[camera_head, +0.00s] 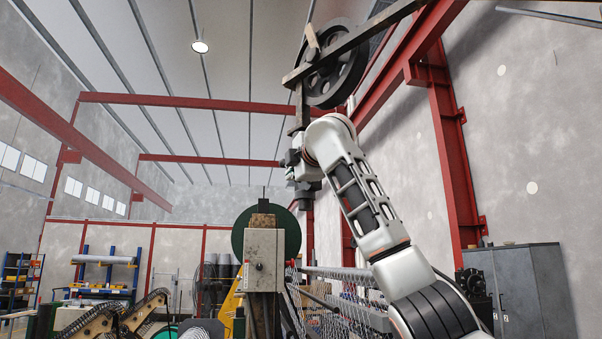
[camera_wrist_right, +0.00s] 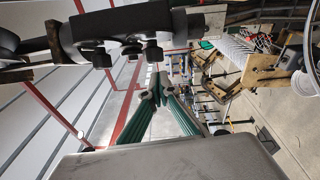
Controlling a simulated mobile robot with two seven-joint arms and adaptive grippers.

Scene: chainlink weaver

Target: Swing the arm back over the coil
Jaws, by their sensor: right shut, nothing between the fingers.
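A dark swing arm (camera_head: 355,44) with a large spoked wheel (camera_head: 350,78) is high up at the top of the head view. A bar hangs from its left end, close to my right gripper. My right gripper shows best in the right wrist view (camera_wrist_right: 156,92), its green fingers shut and empty. A dark bar with knobs (camera_wrist_right: 100,45) is close above it there; I cannot tell if they touch. A pale wound roll (camera_wrist_right: 238,52) lies at upper right; I cannot tell whether it is the coil. My left gripper is out of view.
A grey post-mounted box (camera_head: 263,258) and a green disc (camera_head: 290,230) stand below my right arm. Wire mesh (camera_head: 350,310) hangs beside them. A grey cabinet (camera_head: 525,290) is at right, a blue rack (camera_head: 107,270) at left. A red steel frame (camera_head: 440,130) borders the right wall.

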